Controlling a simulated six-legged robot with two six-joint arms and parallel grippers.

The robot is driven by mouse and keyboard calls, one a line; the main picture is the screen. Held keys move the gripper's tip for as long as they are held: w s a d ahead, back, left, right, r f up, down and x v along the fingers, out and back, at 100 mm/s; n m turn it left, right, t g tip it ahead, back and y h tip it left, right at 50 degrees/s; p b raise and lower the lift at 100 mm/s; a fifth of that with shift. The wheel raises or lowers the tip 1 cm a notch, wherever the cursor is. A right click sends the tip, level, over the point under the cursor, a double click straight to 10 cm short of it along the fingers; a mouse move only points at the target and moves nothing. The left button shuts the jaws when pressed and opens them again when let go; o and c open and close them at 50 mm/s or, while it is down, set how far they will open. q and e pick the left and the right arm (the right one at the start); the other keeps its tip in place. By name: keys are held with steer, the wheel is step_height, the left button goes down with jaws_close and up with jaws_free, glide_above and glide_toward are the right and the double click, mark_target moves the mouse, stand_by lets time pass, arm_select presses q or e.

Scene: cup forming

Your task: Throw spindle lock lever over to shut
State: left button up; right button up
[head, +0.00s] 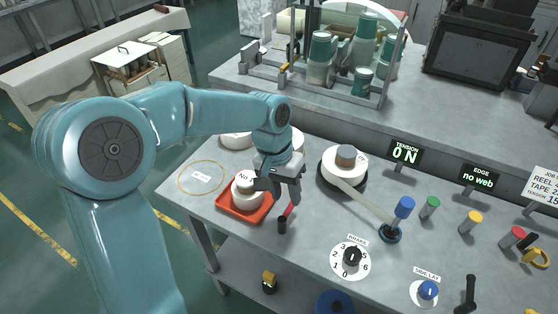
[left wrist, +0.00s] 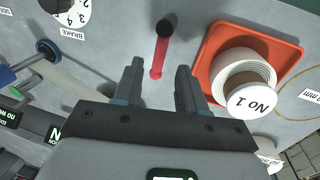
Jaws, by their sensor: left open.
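A short red lever (head: 289,210) with a black round end (head: 282,226) is on the grey bench right of the orange tray; I take it for the spindle lock lever, but no label on it is readable. My left gripper (head: 280,194) hangs over it, fingers pointing down. In the left wrist view the left gripper (left wrist: 158,76) is open and empty, and the red lever (left wrist: 159,60) lines up with the gap between the fingertips. Its black end (left wrist: 167,26) lies beyond them. Contact cannot be told. My right gripper is not in view.
An orange tray (head: 259,211) holding white rolls marked NO 1 (head: 247,192) stands close left of the gripper. A white reel (head: 337,169) sits to the right. A brake dial (head: 338,270), blue knob (head: 428,290) and black lever (head: 470,291) lie towards the front right.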

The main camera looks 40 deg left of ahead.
arm_select(q)
step_height(320, 180, up, 13)
steer(key=a+p, duration=0.1)
steer(key=a, duration=0.1)
steer(key=shift+s+a, duration=0.25)
steer(key=shift+s, duration=0.05)
steer(key=shift+r+p, duration=0.1)
steer(key=shift+p, duration=0.2)
